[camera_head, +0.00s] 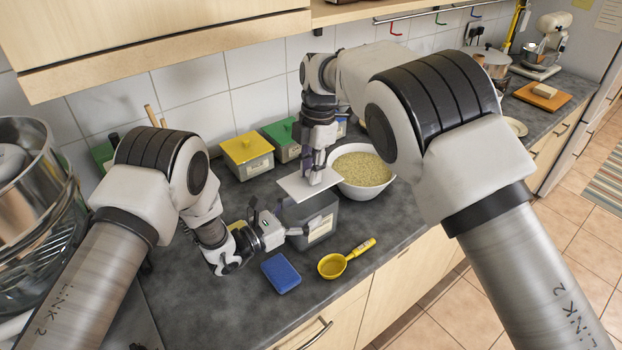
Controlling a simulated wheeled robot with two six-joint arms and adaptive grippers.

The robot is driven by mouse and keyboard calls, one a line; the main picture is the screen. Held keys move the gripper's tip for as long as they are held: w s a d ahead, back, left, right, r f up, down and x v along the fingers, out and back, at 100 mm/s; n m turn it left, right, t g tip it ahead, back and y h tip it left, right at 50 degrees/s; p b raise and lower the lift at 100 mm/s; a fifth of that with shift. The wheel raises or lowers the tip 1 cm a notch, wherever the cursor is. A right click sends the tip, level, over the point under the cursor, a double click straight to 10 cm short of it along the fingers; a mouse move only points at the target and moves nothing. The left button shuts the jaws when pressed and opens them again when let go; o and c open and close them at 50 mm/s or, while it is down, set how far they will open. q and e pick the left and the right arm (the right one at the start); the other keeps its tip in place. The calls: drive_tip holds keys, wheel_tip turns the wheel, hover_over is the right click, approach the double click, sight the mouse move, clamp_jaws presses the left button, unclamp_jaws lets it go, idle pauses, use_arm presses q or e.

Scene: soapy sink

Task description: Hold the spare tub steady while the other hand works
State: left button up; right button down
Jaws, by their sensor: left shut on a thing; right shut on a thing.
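The grey tub (322,229) with a pale label stands upright on the dark counter, near the middle of the view. My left gripper (296,230) reaches it from the left, low down, and is shut on it; the exact contact is small and partly hidden. My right gripper (316,180) points down from above and is shut on a flat white lid (294,188). The lid is over the back left part of the tub, and the tub's inside looks dark and partly hidden. I cannot tell whether the lid touches the rim.
A white bowl (366,193) of grain stands right of the tub. A yellow-lidded tub (247,150) and a green-lidded tub (281,136) stand behind. A metal rack (38,240) is at left.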

use_arm(q)
drive_tip(key=o, duration=1.4)
drive_tip(key=shift+f, duration=0.2)
drive_tip(key=shift+o, duration=1)
drive_tip(key=shift+w, duration=0.2)
